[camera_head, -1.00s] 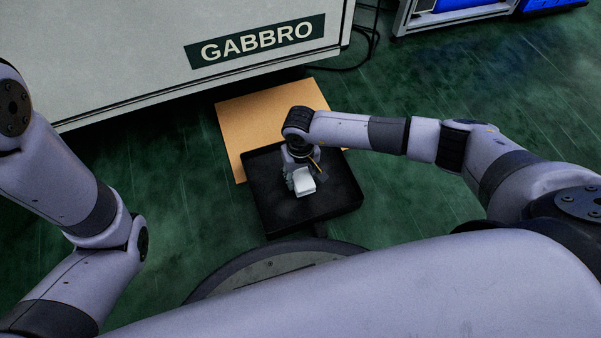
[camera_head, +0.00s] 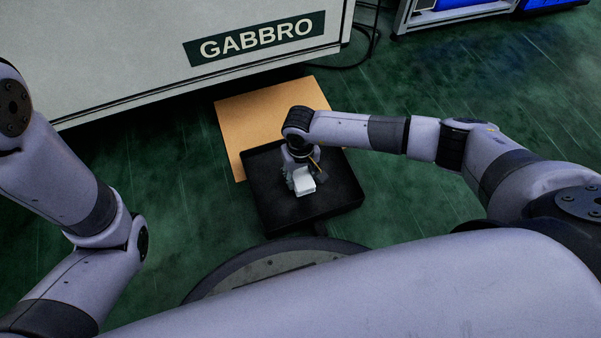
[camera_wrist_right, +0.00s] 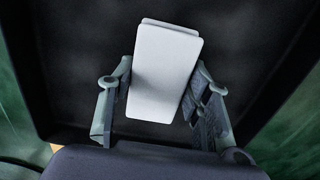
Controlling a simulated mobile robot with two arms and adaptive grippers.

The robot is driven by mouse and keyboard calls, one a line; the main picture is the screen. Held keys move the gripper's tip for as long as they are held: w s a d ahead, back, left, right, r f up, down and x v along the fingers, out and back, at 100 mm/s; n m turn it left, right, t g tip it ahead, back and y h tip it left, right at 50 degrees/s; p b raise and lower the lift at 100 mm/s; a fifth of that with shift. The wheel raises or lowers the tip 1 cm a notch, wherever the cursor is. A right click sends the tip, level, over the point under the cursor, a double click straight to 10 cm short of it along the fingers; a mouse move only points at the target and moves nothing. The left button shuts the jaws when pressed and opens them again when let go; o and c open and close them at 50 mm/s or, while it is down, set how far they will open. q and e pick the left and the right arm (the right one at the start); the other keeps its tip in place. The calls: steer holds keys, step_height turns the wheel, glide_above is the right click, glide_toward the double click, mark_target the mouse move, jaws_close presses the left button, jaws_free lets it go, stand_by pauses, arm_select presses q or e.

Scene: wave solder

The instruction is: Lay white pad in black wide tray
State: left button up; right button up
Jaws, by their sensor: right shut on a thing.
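The white pad (camera_head: 305,182) is held in my right gripper (camera_head: 302,178), over the inside of the black wide tray (camera_head: 335,205). In the right wrist view the pad (camera_wrist_right: 165,75) sits between the two fingers of the right gripper (camera_wrist_right: 160,105), with the dark tray floor (camera_wrist_right: 75,65) behind it. The fingers are closed on the pad's sides. I cannot tell whether the pad touches the tray floor. My left arm shows at the left of the head view, but its gripper is out of view.
The tray lies partly over a tan board (camera_head: 245,110) on the green floor (camera_head: 160,180). A white cabinet (camera_head: 130,50) marked GABBRO stands behind. A shelf with blue bins (camera_head: 455,5) is at the top right. The tray around the pad looks empty.

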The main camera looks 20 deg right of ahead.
mark_target(300, 175)
steer(key=o, duration=1.1)
step_height(300, 175, up, 12)
steer(key=shift+f, duration=0.1)
